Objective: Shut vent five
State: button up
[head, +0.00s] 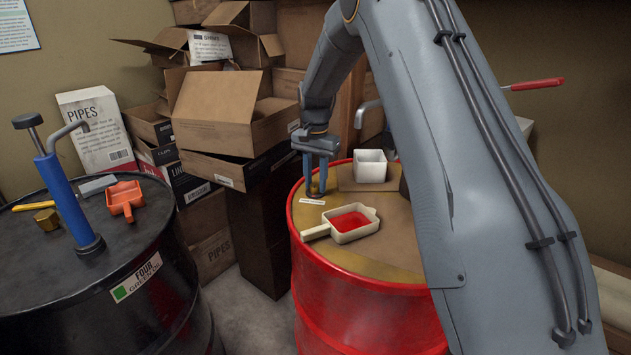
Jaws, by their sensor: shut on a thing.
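A red drum (345,308) stands right of centre with a brownish top. My gripper (315,187) points down at the left rear part of this top. Its blue fingers are closed around a small dark fitting (315,194), which looks like the vent. The fingers hide most of it, so I cannot tell whether the vent stands open or shut. A small white label (312,202) lies just in front of it; its print is too small to read. No number shows on the red drum.
A cream scoop (352,236) with red inside and a white square container (370,170) stand on the red drum. A black drum (100,300) marked FOUR, with a blue pump (62,195) and orange scoop (124,199), stands left. Cardboard boxes (225,115) are stacked behind.

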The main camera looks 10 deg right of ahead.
aim_at(316, 184)
jog(key=shift+w+r, duration=0.1)
jog(key=o, duration=1)
jog(key=shift+o, duration=0.2)
notch_tip(316, 184, up, 7)
jog(key=shift+r+b, duration=0.1)
jog(key=shift+b, duration=0.8)
jog(key=shift+r, duration=0.25)
